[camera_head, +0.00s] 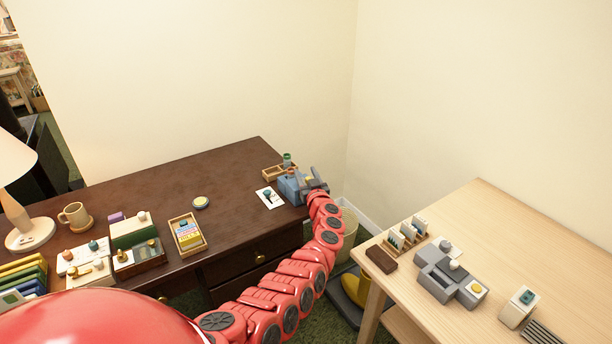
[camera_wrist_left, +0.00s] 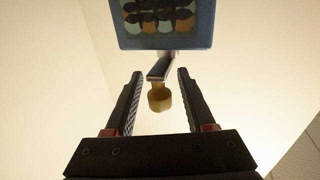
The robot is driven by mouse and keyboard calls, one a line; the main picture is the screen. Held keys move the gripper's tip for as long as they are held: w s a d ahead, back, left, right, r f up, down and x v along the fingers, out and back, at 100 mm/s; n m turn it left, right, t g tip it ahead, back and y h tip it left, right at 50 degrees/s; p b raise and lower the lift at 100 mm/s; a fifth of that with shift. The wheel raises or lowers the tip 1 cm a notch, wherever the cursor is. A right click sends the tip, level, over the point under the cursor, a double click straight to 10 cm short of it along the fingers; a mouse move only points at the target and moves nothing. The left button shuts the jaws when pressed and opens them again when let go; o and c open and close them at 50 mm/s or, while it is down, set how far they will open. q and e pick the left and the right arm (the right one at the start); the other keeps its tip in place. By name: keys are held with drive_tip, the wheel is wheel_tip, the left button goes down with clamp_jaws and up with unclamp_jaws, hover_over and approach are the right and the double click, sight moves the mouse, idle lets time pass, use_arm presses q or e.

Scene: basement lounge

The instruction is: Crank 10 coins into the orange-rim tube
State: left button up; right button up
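The blue coin device (camera_head: 289,191) stands near the right end of the dark desk. In the left wrist view, its blue box (camera_wrist_left: 206,22) shows several round orange, white and dark shapes at the top. Below it, a crank arm (camera_wrist_left: 161,70) carries a yellow knob (camera_wrist_left: 160,98). My left gripper (camera_wrist_left: 160,72) is open, with one finger on each side of the knob and gaps on both sides. In the head view, my left gripper (camera_head: 313,184) is beside the device. I cannot make out an orange-rimmed tube for certain. My right gripper is out of view.
A wooden tray (camera_head: 272,174) and a white card (camera_head: 268,198) lie by the device. A card box (camera_head: 187,234), a mug (camera_head: 75,215) and a lamp (camera_head: 30,232) are further left. A light wood table (camera_head: 486,235) with grey equipment stands at right, beyond a gap.

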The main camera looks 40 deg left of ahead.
use_arm(q)
clamp_jaws()
